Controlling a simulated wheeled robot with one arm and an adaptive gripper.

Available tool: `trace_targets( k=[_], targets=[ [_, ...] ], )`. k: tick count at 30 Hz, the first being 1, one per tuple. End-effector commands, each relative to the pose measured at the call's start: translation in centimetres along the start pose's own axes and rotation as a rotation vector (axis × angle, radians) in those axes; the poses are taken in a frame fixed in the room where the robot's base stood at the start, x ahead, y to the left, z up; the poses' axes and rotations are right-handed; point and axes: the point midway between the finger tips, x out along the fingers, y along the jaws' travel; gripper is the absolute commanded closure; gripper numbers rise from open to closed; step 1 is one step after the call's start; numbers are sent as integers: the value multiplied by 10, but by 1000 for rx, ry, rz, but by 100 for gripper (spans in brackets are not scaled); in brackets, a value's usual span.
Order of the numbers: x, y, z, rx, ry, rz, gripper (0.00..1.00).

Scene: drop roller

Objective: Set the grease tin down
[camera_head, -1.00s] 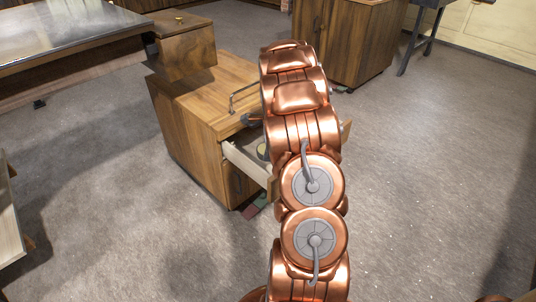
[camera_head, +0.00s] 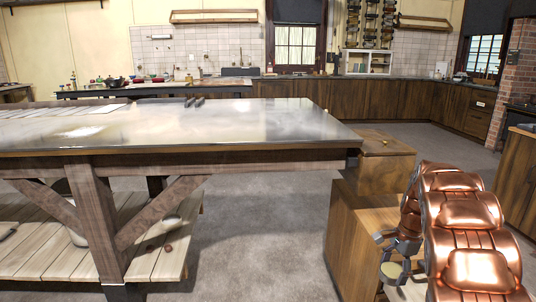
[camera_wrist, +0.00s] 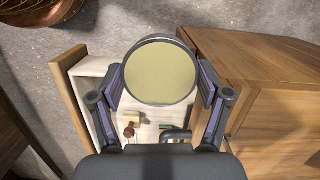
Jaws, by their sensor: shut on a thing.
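The grease tin (camera_wrist: 160,72) is a round dark-rimmed tin with a pale yellow-green top. My gripper (camera_wrist: 160,88) is shut on it, one finger on each side. In the wrist view the tin appears over the open pale drawer (camera_wrist: 92,66) of a wooden cabinet, and it hides part of the drawer and floor. In the head view the tin (camera_head: 391,271) shows at the lower right beside the cabinet (camera_head: 352,240), below my copper arm. How high the tin is above the drawer I cannot tell.
Small items, one with a red-brown round head (camera_wrist: 129,131), lie inside the drawer. Grey floor (camera_head: 255,215) is open between bench and cabinet.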

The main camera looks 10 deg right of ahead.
Motion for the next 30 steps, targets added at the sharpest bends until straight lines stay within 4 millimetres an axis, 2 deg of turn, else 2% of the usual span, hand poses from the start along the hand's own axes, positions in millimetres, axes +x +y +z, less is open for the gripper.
trace_targets(
  k=[1, 6, 12, 15, 18, 25, 30],
  targets=[
    [-5, -10, 21, -113, 3, 15, 67],
    [-16, -31, 85, -494, 4, 74, 67],
    [-29, -44, 159, -924, 5, 138, 67],
    [-34, -46, 190, -1104, 5, 166, 67],
    [-38, -45, 214, -1245, 2, 190, 67],
    [-45, -43, 257, -1493, 3, 225, 67],
    [-59, -42, 256, -1486, 0, 224, 67]
  ],
)
